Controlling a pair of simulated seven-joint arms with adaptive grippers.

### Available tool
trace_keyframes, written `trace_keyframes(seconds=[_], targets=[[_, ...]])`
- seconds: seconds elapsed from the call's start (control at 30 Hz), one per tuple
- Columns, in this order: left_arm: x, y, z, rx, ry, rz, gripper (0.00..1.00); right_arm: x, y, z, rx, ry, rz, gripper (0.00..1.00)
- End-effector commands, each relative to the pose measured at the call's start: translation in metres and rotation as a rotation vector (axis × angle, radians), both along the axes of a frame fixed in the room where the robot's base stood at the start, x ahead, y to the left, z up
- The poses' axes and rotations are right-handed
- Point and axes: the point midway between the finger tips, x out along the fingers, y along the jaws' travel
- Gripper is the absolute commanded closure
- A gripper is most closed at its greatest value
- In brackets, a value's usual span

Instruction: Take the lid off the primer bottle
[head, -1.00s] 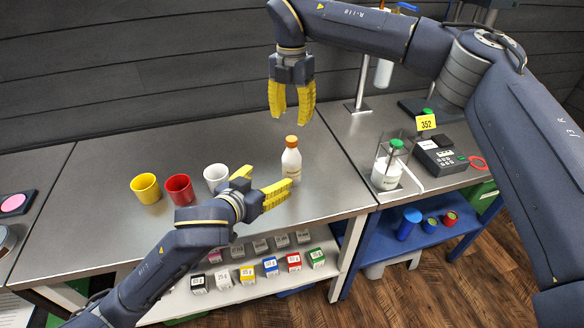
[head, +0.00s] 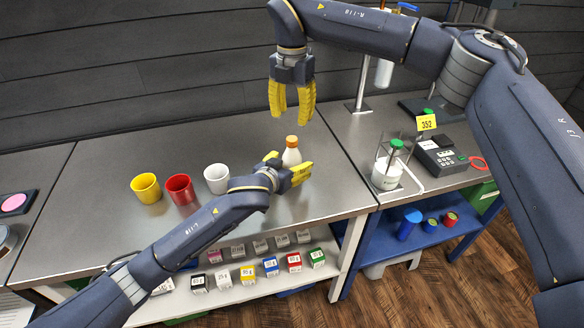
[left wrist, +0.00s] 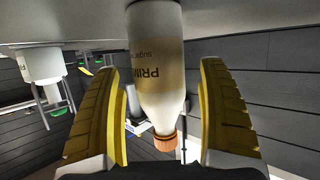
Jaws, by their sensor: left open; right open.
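The primer bottle (head: 292,157) stands upright on the steel table, its orange lid (head: 292,142) on top. In the left wrist view the bottle (left wrist: 157,62) shows upside down with part of its label readable, and its orange lid (left wrist: 165,143) is on the neck. My left gripper (head: 306,170) is open at the bottle, its yellow fingers one on each side and apart from it in the wrist view. It hides the lower bottle in the head view.
Yellow (head: 146,188), red (head: 180,189) and white (head: 216,179) cups stand left of the bottle. Small labelled boxes (head: 270,266) sit on the shelf below.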

Motion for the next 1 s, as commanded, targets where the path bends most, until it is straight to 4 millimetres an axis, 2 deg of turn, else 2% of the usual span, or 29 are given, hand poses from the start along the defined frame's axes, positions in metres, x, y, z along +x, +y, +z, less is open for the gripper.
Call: trace_keyframes(seconds=[0.2,0.57,1.0], targets=[[0.0077,-0.0038,-0.0041,0.000,0.001,0.000,0.24,0.0000,0.0000,0.0000,0.000,0.000,0.000,0.55],[0.0087,-0.0045,-0.0043,0.000,0.000,-0.001,0.24,0.0000,0.0000,0.0000,0.000,0.000,0.000,0.55],[0.0086,-0.0044,-0.0043,0.000,0.000,0.000,0.75,0.0000,0.0000,0.0000,0.000,0.000,0.000,0.55]])
